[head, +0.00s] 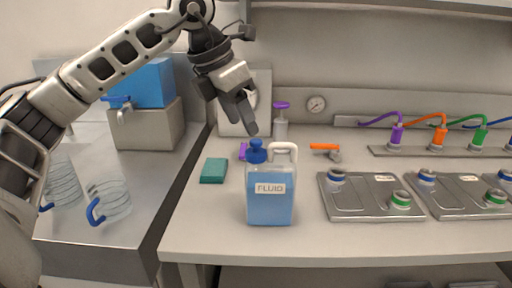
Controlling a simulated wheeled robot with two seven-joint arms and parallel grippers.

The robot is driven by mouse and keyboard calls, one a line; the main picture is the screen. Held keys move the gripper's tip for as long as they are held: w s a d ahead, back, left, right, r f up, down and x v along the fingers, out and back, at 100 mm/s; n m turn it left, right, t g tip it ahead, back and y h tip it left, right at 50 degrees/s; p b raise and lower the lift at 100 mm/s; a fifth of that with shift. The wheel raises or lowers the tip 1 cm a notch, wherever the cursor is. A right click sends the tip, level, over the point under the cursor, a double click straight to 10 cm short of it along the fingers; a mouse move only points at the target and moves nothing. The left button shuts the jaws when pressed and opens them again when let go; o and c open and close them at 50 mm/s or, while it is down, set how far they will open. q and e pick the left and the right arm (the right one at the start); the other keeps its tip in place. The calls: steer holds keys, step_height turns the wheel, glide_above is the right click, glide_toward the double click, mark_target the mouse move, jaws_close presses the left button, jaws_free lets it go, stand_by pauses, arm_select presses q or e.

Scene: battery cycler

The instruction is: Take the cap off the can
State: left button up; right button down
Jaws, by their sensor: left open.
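The can (270,208) is a clear jug of blue liquid labelled FLUID, standing upright near the front of the counter. It has a white handle at its top right. The blue cap (257,151) sits on the neck at its top left. My left gripper (245,112) is open and empty. It points down above the cap, slightly to its left, with a gap between them. My right gripper does not show.
A teal sponge (214,170) lies left of the can. A purple-topped pump bottle (281,122) and an orange-handled valve (326,148) are behind it. Metal plates with ports (370,198) lie to the right. Glass mugs (110,202) and a blue dispenser (150,84) stand on the left.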

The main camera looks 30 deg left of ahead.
mark_target(255, 140)
arm_select(q)
steer(key=shift+w+r+p+x, duration=0.1)
steer(key=shift+w+p+x, duration=0.05)
steer(key=shift+x, duration=0.8)
steer(key=shift+w+r+p+x, duration=0.1)
steer(key=shift+w+p+x, duration=0.1)
steer(key=shift+x, duration=0.7)
steer(key=shift+w+p+x, duration=0.1)
steer(key=shift+w+x, duration=0.05)
steer(key=shift+x, duration=0.8)
steer(key=shift+d, duration=0.15)
jaws_close()
